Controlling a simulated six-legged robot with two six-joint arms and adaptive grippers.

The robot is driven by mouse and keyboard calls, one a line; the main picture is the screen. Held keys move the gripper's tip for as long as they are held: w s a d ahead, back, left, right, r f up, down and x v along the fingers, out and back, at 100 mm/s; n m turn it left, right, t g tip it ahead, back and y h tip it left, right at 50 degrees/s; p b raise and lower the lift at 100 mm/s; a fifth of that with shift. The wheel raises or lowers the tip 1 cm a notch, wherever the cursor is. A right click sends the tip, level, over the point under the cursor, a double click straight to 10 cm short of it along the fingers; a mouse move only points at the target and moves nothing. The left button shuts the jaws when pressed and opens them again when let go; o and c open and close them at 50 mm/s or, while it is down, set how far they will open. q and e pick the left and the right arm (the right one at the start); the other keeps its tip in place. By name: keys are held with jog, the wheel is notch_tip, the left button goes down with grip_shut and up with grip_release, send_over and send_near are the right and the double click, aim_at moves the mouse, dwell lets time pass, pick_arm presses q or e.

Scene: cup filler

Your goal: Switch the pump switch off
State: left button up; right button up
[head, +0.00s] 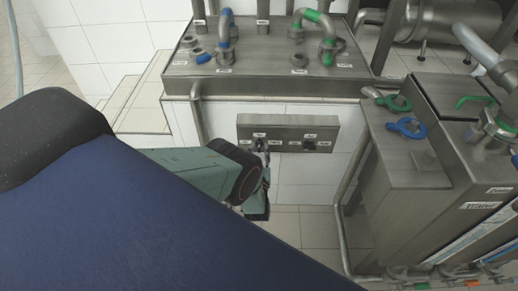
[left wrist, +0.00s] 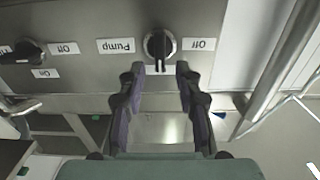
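The pump switch (left wrist: 160,44) is a round black knob on a grey metal panel, between the "Pump" and "Off" labels, which appear upside down in the left wrist view. Its dark handle points toward the bottom of that picture, between my fingers. My left gripper (left wrist: 155,78) is open, its two fingers apart just short of the knob, one to each side, with nothing held. In the head view the panel (head: 322,131) is on the white tiled wall, and my left gripper (head: 262,183) covers part of the area below the left knob. My right gripper is not in view.
A second black knob (head: 310,145) is on the same panel to the right. A metal counter with blue and green pipe fittings (head: 310,62) stands above. A steel cabinet (head: 405,165) stands to the right, with a vertical pipe (head: 347,190) beside it.

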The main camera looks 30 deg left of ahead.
pick_arm(q)
jog(key=shift+x, duration=1.05)
grip_shut()
